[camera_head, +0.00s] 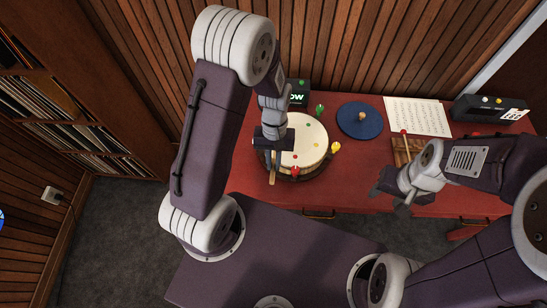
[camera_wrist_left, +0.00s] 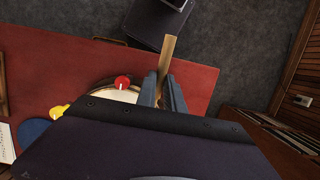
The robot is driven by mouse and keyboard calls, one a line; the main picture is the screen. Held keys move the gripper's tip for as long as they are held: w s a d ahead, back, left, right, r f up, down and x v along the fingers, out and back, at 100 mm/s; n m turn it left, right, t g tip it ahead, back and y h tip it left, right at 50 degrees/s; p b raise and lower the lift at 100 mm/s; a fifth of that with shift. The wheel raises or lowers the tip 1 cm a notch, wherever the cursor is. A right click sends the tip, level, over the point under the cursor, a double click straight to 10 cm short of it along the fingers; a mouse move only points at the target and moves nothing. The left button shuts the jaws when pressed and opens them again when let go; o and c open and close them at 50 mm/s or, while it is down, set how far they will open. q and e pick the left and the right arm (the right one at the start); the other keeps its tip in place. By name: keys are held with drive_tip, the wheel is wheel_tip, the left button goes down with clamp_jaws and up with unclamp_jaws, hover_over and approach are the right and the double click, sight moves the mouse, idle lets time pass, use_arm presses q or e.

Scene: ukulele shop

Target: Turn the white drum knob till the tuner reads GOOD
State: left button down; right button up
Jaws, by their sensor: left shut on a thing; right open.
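The drum (camera_head: 303,138) has a pale round head and stands on the red table. Red (camera_head: 295,170), yellow (camera_head: 336,147) and green (camera_head: 320,110) knobs sit around its rim; I cannot make out a white one. The black tuner (camera_head: 299,92) behind it shows green-white letters ending in "OW", partly hidden by my arm. My left gripper (camera_head: 272,160) is shut on a wooden stick (camera_wrist_left: 167,58) at the drum's near left side. The stick points down past the rim; its contact with any knob is hidden. My right gripper (camera_head: 392,196) is open and empty at the table's front edge.
A blue disc (camera_head: 360,120) with a wooden peg, a sheet of music (camera_head: 418,117), a wooden rack (camera_head: 405,148) and a black device (camera_head: 490,107) lie to the right on the red table (camera_head: 350,185). Record shelves (camera_head: 60,120) stand at the left.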

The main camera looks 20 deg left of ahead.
use_arm(q)
drive_tip(key=shift+s+f+b, duration=0.35)
drive_tip(key=shift+b, duration=0.1)
drive_tip(key=w+b+x, duration=0.1)
drive_tip(key=b+x, duration=0.4)
drive_tip(key=shift+a+f, duration=0.2)
drive_tip(key=shift+f, duration=0.35)
use_arm(e)
drive_tip(key=f, duration=0.4)
drive_tip(key=s+f, duration=0.1)
drive_tip(key=f, duration=0.1)
use_arm(q)
drive_tip(key=shift+r, duration=0.1)
use_arm(e)
drive_tip(key=shift+r, duration=0.1)
use_arm(q)
drive_tip(key=shift+s+p+v, duration=0.2)
drive_tip(key=shift+p+v, duration=0.75)
drive_tip(key=shift+p, duration=0.05)
use_arm(e)
wheel_tip(320, 180, up, 2)
drive_tip(key=shift+w, duration=0.1)
